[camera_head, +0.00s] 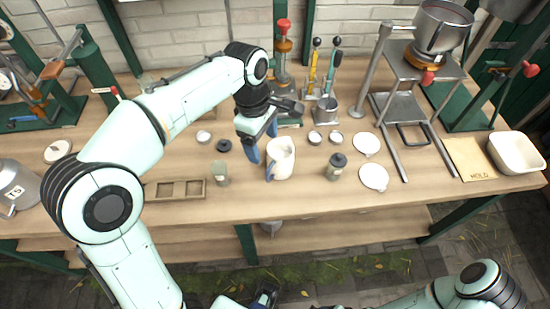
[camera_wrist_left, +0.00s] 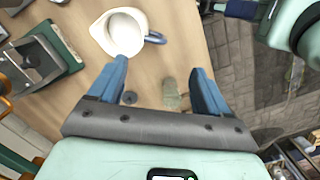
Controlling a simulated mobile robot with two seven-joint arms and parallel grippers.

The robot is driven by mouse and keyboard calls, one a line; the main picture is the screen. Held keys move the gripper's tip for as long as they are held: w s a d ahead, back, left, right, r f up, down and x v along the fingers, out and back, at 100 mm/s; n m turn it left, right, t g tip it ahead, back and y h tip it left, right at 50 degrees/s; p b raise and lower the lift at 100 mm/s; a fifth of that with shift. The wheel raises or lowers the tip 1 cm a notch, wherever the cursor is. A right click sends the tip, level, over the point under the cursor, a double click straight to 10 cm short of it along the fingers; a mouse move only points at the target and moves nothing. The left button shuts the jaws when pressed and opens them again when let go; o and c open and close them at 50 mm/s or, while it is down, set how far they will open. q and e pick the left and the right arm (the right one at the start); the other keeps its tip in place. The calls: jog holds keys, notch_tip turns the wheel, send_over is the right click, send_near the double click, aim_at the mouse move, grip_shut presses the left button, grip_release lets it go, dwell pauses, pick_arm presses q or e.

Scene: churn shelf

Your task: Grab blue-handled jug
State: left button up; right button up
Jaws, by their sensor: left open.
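The white jug (camera_head: 282,160) stands upright near the middle of the bench. In the left wrist view the jug (camera_wrist_left: 118,30) shows its open top, and its blue handle (camera_wrist_left: 155,38) sticks out to the right. My left gripper (camera_head: 262,145) is open and empty, its blue fingers pointing down just behind and left of the jug. In the left wrist view the left gripper (camera_wrist_left: 160,66) has its fingers wide apart, with the jug beyond the left fingertip. No contact with the handle shows. My right arm is low in the head view; its jaws cannot be made out.
A greenish jar (camera_head: 221,174) stands left of the jug and a dark-lidded jar (camera_head: 337,167) right of it. White discs (camera_head: 373,177) lie further right. A wooden tray (camera_head: 170,189) lies left.

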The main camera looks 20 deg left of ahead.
aim_at(270, 166)
pick_arm(q)
jog(key=f, duration=0.3)
jog(key=f+b, duration=0.1)
jog(key=f, duration=0.2)
jog(key=w+d+f, duration=0.1)
jog(key=f, duration=0.2)
jog(key=shift+b, duration=0.4)
jog(key=f, duration=0.3)
jog(key=f+b, duration=0.1)
jog(key=f, duration=0.1)
jog(key=shift+d+f, duration=0.2)
jog(key=shift+d, duration=0.1)
jog(key=shift+r, duration=0.1)
grip_shut()
pick_arm(e)
notch_tip(270, 166, down, 3)
jog(key=shift+f, duration=0.15)
pick_arm(q)
jog(key=shift+r, duration=0.1)
notch_tip(270, 166, up, 20)
jog(key=p, duration=0.4)
pick_arm(e)
jog(key=shift+w+r, duration=0.2)
jog(key=shift+r, duration=0.5)
jog(key=shift+w+r, duration=0.2)
jog(key=shift+r, duration=0.5)
jog(key=shift+w+r, duration=0.2)
jog(key=shift+r, duration=0.5)
dwell(0.5)
